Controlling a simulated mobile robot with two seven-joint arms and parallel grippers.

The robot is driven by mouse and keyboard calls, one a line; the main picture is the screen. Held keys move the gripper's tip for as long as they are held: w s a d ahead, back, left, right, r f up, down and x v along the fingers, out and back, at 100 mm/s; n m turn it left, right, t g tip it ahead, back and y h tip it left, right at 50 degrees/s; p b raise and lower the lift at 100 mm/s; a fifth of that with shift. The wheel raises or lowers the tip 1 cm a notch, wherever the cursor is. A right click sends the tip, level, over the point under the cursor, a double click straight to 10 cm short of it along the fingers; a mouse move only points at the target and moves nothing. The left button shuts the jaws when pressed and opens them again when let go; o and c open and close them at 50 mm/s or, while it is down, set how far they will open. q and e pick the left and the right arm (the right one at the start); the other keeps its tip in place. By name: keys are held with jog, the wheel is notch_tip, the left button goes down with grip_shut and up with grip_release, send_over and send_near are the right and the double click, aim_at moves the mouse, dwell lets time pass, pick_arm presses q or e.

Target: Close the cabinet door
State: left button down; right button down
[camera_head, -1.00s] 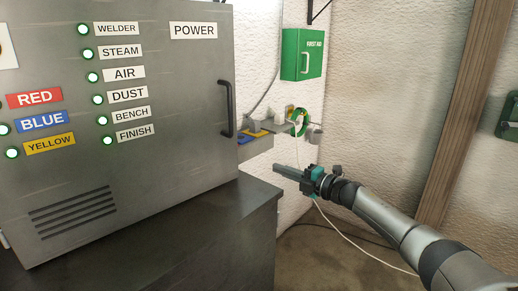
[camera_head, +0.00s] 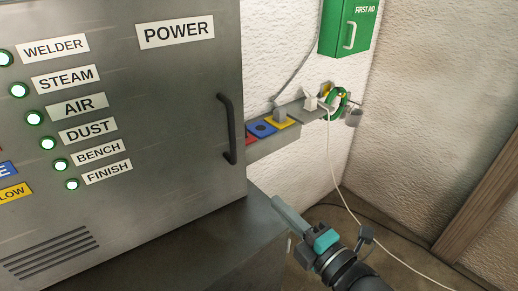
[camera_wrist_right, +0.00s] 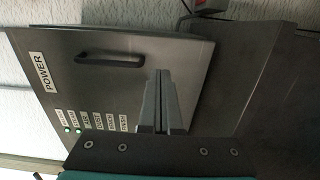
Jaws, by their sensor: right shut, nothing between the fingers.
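The grey metal cabinet door (camera_head: 190,90) fills the left of the head view, with a POWER label, a row of lit green lamps and a black bar handle (camera_head: 228,130) near its right edge. The door also shows in the right wrist view (camera_wrist_right: 150,60), with its handle (camera_wrist_right: 110,60). I cannot tell how wide any gap behind the door is. My right gripper (camera_head: 278,203) is shut and empty, below and right of the handle, near the dark base unit's right corner. Its fingers (camera_wrist_right: 160,78) overlap the door's picture in the wrist view; contact cannot be told. My left gripper is not in view.
The dark base unit (camera_head: 225,250) stands under the cabinet. A wall shelf (camera_head: 285,132) with coloured sockets sits right of the door, with a white cable (camera_head: 331,165) hanging from it. A green first aid box (camera_head: 348,28) hangs above. Floor is free at the right.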

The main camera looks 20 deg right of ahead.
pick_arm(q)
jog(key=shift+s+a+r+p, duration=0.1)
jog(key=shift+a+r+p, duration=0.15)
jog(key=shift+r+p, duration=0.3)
pick_arm(e)
jog(key=x, duration=1.3)
jog(key=shift+w+a+r, duration=0.2)
jog(key=shift+w+r, duration=0.05)
jog(key=shift+w, duration=0.1)
